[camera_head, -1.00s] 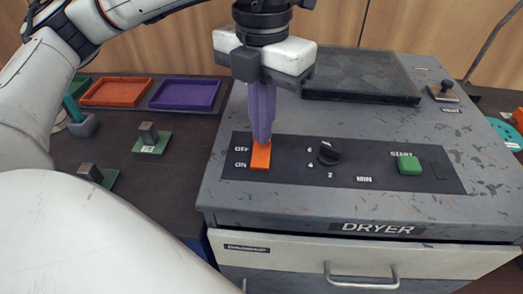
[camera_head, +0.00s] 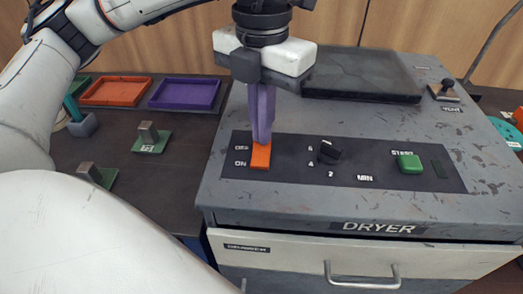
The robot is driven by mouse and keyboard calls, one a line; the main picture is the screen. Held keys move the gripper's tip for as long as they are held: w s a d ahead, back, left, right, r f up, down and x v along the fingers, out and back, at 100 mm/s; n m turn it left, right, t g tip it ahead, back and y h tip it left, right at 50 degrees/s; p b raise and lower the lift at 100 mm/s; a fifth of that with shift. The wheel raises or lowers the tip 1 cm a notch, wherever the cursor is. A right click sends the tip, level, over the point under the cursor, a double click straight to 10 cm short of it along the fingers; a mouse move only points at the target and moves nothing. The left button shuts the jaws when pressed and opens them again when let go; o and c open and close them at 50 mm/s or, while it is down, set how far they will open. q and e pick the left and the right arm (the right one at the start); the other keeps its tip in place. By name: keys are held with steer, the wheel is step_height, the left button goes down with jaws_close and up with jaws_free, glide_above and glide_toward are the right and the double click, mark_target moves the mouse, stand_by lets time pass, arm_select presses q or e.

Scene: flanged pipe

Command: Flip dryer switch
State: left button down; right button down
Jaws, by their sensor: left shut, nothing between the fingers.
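The orange dryer switch (camera_head: 260,157) sits at the left end of the dark control panel on the grey dryer (camera_head: 320,211), beside the OFF and ON labels. My left gripper (camera_head: 262,141) points down with its purple fingers shut and nothing between them. Its tips are at the upper part of the switch, near the OFF side, and appear to touch it. The fingertips hide the switch's top edge. My right gripper is not in view.
A black timer knob (camera_head: 329,152) and a green START button (camera_head: 410,163) are further right on the panel. A dark lid (camera_head: 360,77) lies behind. Orange (camera_head: 117,92) and purple (camera_head: 186,94) trays stand on the dark table at left, with small green-based parts.

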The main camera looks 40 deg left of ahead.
arm_select(q)
steer(key=shift+f+b, duration=0.45)
steer(key=shift+f, duration=0.15)
steer(key=shift+r, duration=0.1)
step_height(320, 180, up, 7)
steer(key=p, duration=0.4)
steer(key=shift+p, duration=0.4)
stand_by(0.6)
